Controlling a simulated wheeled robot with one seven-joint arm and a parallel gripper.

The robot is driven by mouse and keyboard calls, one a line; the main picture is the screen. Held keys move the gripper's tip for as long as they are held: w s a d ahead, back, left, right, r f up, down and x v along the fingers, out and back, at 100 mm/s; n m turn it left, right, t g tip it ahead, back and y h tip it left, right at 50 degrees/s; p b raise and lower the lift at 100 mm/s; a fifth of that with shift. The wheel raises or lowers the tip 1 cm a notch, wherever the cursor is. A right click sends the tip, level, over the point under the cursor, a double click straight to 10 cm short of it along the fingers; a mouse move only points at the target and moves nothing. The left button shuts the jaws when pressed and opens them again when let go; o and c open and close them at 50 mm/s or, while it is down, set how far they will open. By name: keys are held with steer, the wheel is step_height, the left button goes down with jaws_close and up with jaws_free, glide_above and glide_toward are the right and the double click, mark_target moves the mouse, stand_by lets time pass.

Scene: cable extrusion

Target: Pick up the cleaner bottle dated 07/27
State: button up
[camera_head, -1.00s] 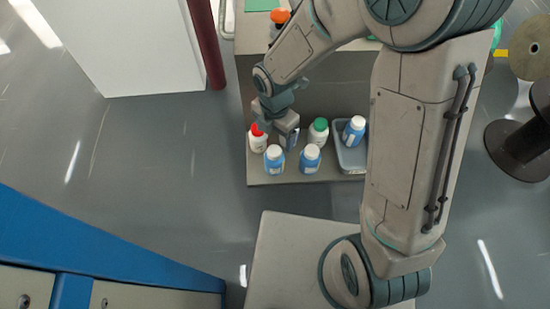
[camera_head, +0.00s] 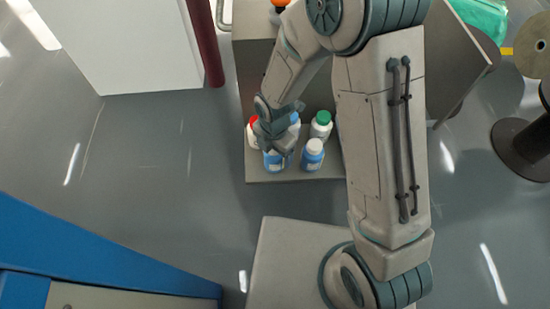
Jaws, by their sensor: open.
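Several small cleaner bottles stand on the low shelf (camera_head: 240,168) in the head view. A blue bottle with a white cap (camera_head: 312,156) stands at the front right, clear of my gripper. Another blue bottle (camera_head: 273,163) stands at the front left, its upper part hidden by my gripper. A red-capped bottle (camera_head: 252,133) is at the left and a green-capped one (camera_head: 320,124) at the back right. A further blue bottle (camera_head: 294,119) is partly hidden behind my gripper. My gripper (camera_head: 281,150) is open, right over the front-left blue bottle. I cannot read any dates.
My arm covers the right part of the shelf. An orange-capped item (camera_head: 281,3) stands on the upper surface. A dark red post (camera_head: 205,45) and a white panel (camera_head: 120,45) are at the left.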

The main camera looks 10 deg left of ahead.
steer(key=shift+f, duration=0.1)
steer(key=c, duration=1.2)
